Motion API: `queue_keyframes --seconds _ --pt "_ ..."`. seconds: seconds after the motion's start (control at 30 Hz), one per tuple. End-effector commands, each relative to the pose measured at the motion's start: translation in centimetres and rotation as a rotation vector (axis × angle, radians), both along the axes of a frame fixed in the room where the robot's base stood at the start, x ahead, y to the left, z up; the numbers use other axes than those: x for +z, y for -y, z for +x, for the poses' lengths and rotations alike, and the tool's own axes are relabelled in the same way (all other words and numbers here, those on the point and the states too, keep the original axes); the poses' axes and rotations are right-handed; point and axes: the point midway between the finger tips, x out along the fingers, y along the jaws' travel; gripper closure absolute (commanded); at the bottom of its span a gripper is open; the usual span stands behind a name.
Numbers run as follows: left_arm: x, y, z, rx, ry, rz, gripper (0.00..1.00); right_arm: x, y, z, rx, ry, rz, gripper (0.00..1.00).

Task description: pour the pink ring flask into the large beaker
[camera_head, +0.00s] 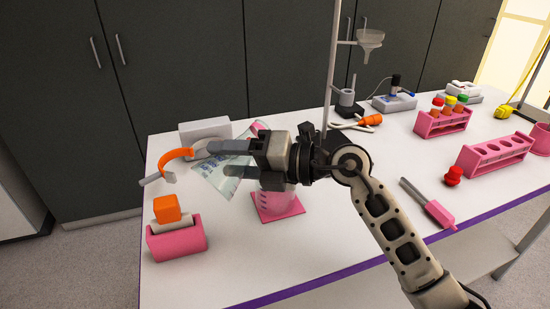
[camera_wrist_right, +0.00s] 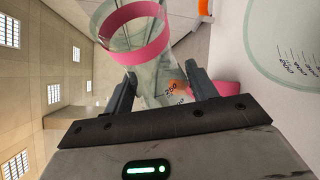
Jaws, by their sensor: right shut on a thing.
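The clear flask (camera_head: 222,178) with blue markings is tilted in the head view, its wide part toward the lower left. Its pink ring (camera_head: 259,127) shows above my right gripper (camera_head: 232,158), which is shut on the flask. The right wrist view shows the pink ring (camera_wrist_right: 140,38) large and near, with the clear glass (camera_wrist_right: 150,85) between the fingers (camera_wrist_right: 160,95). My left gripper is not in view.
A pink block (camera_head: 176,238) with an orange top stands at the front left. An orange-handled tool (camera_head: 175,155) and a white box (camera_head: 205,129) are behind. A stand rod (camera_head: 333,75) rises behind my gripper. Pink racks (camera_head: 495,155) are at right.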

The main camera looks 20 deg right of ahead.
Motion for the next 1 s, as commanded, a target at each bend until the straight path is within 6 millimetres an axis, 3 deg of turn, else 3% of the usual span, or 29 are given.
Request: queue_keyframes --seconds 1.0 --pt "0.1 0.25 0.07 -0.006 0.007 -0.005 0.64 0.35 0.13 0.08 0.0 -0.058 0.099 0.76"
